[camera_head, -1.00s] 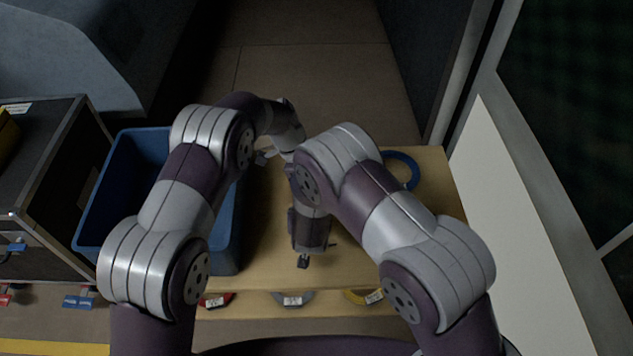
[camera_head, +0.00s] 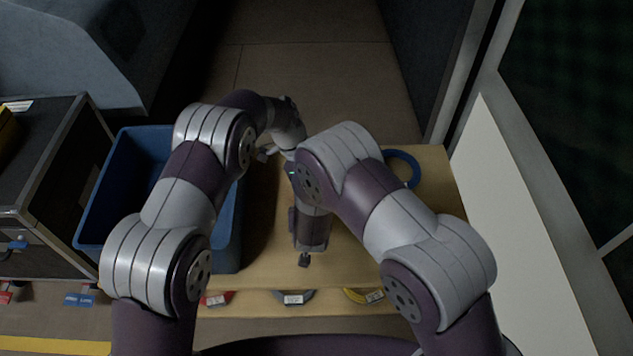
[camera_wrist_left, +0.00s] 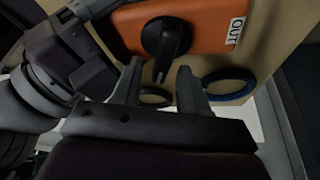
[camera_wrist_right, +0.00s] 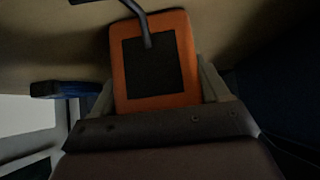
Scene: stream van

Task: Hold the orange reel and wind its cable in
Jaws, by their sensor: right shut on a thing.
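The orange reel (camera_wrist_right: 122,82) is clamped between the fingers of my right gripper (camera_wrist_right: 155,78). Its right wrist face has a dark square panel (camera_wrist_right: 150,72), with a black bar or cable across its top. In the left wrist view the reel's other side (camera_wrist_left: 205,18) shows an "OUT" label and a black crank (camera_wrist_left: 165,38). My left gripper (camera_wrist_left: 159,68) is open, its fingers apart, with the crank's arm pointing into the gap. Contact with the crank cannot be told. In the head view my arms hide the reel and the right gripper.
A wooden table (camera_head: 262,225) holds a blue bin (camera_head: 228,255) at left and a blue ring coil (camera_head: 412,164) at right. A dark case (camera_head: 50,170) stands far left; a white panel (camera_head: 500,210) is at right.

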